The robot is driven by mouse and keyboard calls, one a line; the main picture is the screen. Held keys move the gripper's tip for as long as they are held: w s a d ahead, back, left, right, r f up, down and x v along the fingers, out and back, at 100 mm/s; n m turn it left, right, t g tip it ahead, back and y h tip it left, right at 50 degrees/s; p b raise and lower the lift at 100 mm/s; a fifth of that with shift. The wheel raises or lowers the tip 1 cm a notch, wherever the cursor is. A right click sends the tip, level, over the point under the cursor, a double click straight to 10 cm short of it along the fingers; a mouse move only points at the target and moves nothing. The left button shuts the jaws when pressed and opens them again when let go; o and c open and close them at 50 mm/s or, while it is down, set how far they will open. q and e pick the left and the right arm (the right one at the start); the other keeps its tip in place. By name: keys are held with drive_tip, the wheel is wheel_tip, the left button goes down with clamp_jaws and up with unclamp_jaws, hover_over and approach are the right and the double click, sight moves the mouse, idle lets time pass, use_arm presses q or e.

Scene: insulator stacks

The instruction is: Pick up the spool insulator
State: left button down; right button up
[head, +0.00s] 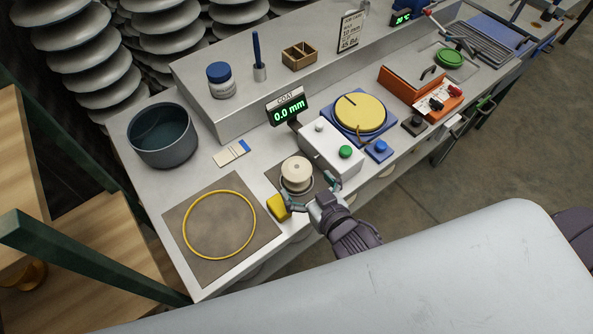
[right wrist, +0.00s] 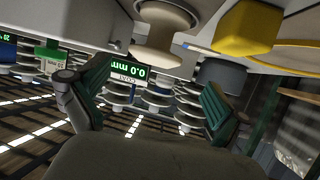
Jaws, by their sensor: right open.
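The cream spool insulator (head: 297,174) stands upright on a round grey base at the front of the workbench (head: 195,172). My left gripper is not in view.
A white gauge box with a green button (head: 345,152) stands right of the spool. A yellow block (head: 278,207) is close to the left finger. A yellow ring (head: 219,224) lies on a mat at left. A dark pot (head: 162,135) stands behind it.

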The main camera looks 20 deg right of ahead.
sight(301, 173)
drive_tip(key=x, duration=0.2)
drive_tip(key=p+x, duration=0.1)
drive_tip(key=x, duration=0.3)
drive_tip(key=shift+d+r, duration=0.15)
drive_tip(key=shift+d, duration=0.15)
drive_tip(key=shift+r, duration=0.1)
drive_tip(key=c, duration=1.5)
